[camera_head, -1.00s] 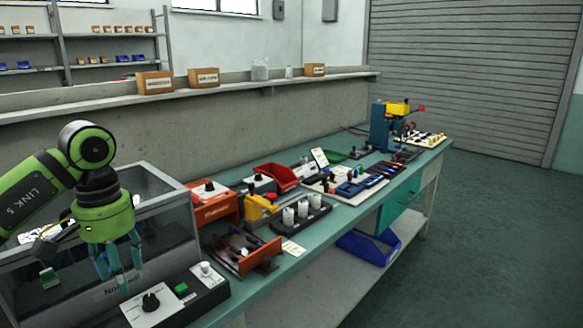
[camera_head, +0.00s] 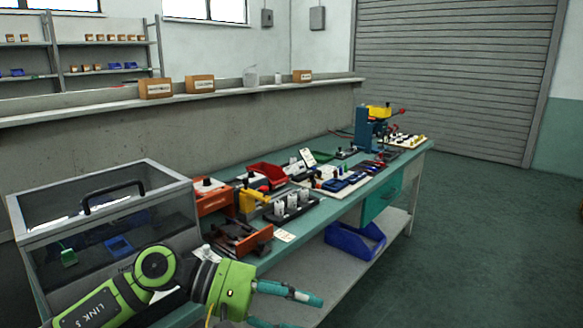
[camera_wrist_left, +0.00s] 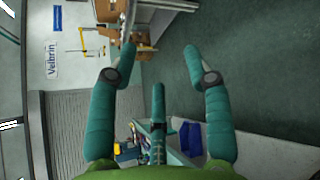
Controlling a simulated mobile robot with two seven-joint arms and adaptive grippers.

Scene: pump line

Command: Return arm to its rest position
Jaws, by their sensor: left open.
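My left arm comes in from the lower left in the head view, and its green gripper (camera_head: 290,308) reaches out past the bench's front edge, low in the picture. Its teal fingers point to the right. The left wrist view shows the gripper (camera_wrist_left: 160,75) with its fingers spread apart and nothing between them. The lower part of one finger is cut off by the bottom of the head view. My right gripper is in neither view.
The clear-walled box (camera_head: 100,200) with a black handle stands at the bench's near end. An orange tray (camera_head: 240,240), a red bin (camera_head: 268,174) and a blue press (camera_head: 372,130) sit along the bench. A blue bin (camera_head: 355,240) is on the shelf below. The floor at right is free.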

